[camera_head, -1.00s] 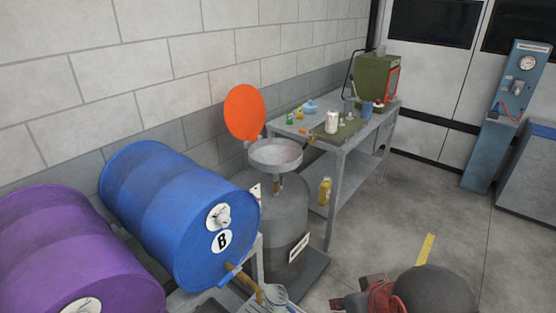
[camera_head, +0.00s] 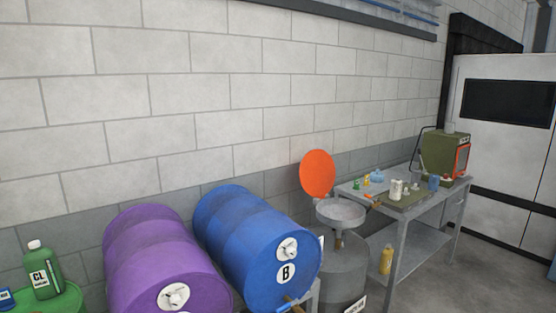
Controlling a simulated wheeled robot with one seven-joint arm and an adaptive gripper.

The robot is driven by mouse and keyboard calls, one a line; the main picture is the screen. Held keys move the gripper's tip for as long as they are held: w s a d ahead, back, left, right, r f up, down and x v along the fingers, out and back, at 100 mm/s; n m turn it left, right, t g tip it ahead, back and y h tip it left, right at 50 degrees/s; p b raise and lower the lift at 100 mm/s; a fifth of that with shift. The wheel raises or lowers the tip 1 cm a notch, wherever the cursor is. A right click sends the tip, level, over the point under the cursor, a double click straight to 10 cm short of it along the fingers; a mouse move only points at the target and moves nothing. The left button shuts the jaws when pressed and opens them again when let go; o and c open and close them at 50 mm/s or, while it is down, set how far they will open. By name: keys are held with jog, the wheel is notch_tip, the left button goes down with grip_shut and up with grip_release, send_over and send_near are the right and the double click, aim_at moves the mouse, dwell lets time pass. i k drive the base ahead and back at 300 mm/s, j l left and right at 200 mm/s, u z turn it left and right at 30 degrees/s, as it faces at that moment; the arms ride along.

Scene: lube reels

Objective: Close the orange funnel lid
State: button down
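The orange funnel lid (camera_head: 318,174) is a round disc standing upright, open, at the back edge of the grey funnel (camera_head: 341,212). The funnel is a shallow round pan on top of a grey drum (camera_head: 343,268). The lid is in the middle-right of the head view, in front of the wall. My gripper is not in view.
A blue barrel (camera_head: 258,247) marked B lies on its side left of the funnel, with a purple barrel (camera_head: 160,262) beside it. A metal workbench (camera_head: 412,222) with small items stands right of the funnel. Clear floor (camera_head: 440,290) shows at the lower right.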

aim_at(317, 169)
jog(key=i+l+u, duration=0.15)
jog(key=u, duration=0.25)
jog(key=i+l+u, duration=0.15)
jog(key=l+u, duration=0.25)
jog(key=i+l+u, duration=0.1)
jog(key=u, duration=0.25)
jog(key=l, duration=0.1)
